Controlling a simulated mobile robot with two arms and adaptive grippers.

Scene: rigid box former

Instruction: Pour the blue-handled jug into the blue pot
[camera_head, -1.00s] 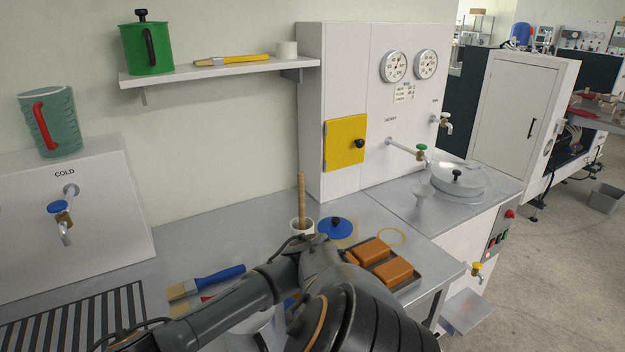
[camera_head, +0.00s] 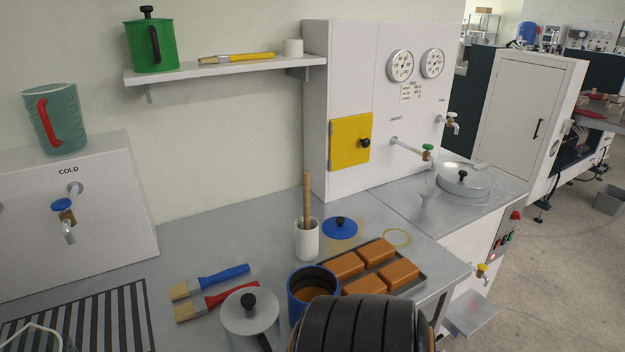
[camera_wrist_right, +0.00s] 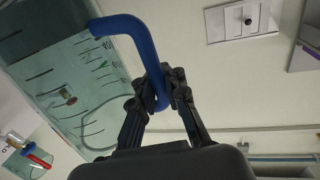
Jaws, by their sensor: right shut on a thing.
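The blue-handled jug is clear greenish with dark measuring marks. In the right wrist view its body (camera_wrist_right: 75,85) fills the left side, and my right gripper (camera_wrist_right: 160,90) is shut on its blue handle (camera_wrist_right: 133,30). I cannot tell its fill level. The blue pot (camera_head: 299,302) stands open on the bench in the head view, brown inside, partly hidden by my dark arm. A blue lid (camera_head: 341,229) lies behind it. A pale clear rim (camera_head: 35,330) shows at the bottom left corner, too cut off to name surely. My left gripper is not in view.
A grey lidded pot (camera_head: 250,318), two brushes (camera_head: 215,280) and a white holder with a wooden stick (camera_head: 307,240) stand close to the blue pot. A tray of orange blocks (camera_head: 418,283) lies to its right. A red-handled jug (camera_head: 70,122) stands on the cold-tap box (camera_head: 110,220).

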